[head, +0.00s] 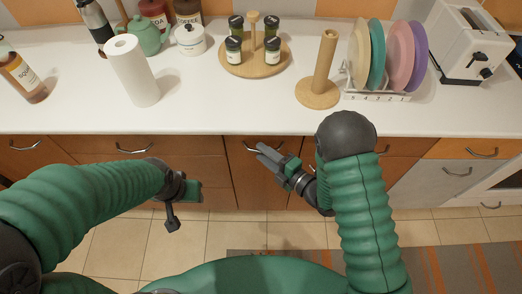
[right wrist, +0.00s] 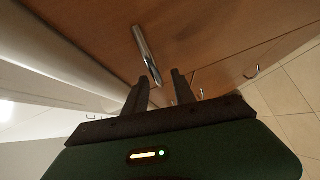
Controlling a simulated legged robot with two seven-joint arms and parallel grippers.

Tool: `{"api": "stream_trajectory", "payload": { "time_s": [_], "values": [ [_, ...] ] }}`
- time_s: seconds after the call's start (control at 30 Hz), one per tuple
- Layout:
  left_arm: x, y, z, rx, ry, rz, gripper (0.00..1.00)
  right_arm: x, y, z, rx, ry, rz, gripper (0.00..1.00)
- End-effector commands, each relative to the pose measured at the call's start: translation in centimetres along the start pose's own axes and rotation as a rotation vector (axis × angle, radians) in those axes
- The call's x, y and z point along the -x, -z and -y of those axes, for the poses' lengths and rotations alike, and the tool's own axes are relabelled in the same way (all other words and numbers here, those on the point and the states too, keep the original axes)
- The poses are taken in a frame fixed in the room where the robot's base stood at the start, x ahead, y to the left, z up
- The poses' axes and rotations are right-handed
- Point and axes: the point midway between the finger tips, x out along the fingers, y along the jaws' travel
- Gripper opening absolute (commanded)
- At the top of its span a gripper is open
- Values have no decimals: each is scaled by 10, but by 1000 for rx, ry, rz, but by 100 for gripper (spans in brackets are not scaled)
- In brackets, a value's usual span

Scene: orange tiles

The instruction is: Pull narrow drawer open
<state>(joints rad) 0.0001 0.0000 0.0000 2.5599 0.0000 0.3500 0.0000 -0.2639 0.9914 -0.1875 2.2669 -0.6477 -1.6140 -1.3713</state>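The narrow drawer (head: 243,168) is a wooden front below the counter, between wider drawers. It looks shut. Its silver bar handle (head: 252,149) is partly hidden by my right gripper (head: 262,153). In the right wrist view, the handle (right wrist: 146,52) points toward my right gripper (right wrist: 158,80), whose two dark fingers are apart. The handle's near end shows between the fingertips; I cannot tell whether they touch it. My left gripper (head: 182,200) hangs in front of the wide left drawers, away from the narrow drawer; its finger opening is unclear.
The white counter (head: 200,115) runs above the drawers, its front edge close above my right gripper. It holds a paper roll (head: 132,70), a spice stand (head: 255,62), a wooden holder (head: 318,90), a plate rack (head: 378,96) and a toaster (head: 465,45). Tiled floor (head: 120,240) lies below.

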Motion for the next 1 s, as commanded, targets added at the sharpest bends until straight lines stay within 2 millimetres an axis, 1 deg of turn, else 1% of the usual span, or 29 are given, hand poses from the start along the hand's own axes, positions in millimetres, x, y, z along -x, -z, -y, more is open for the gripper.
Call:
{"api": "stream_trajectory", "payload": {
  "time_s": [0.03,0.13,0.4,0.63,0.67,1.0],
  "values": [
    [0,0,0,0,0,0,45,-6,0,0,1,-1,0,32],
    [0,0,0,0,0,0,45,-14,0,0,1,0,1,32],
    [0,0,0,0,0,0,45,-16,0,0,0,0,2,32],
    [0,0,0,0,0,0,45,-16,0,0,0,0,1,2],
    [0,0,0,0,0,0,45,-16,-1,0,0,1,2,0],
    [0,0,0,0,0,0,45,-16,-1,1,-1,3,2,0]
  ]
}}
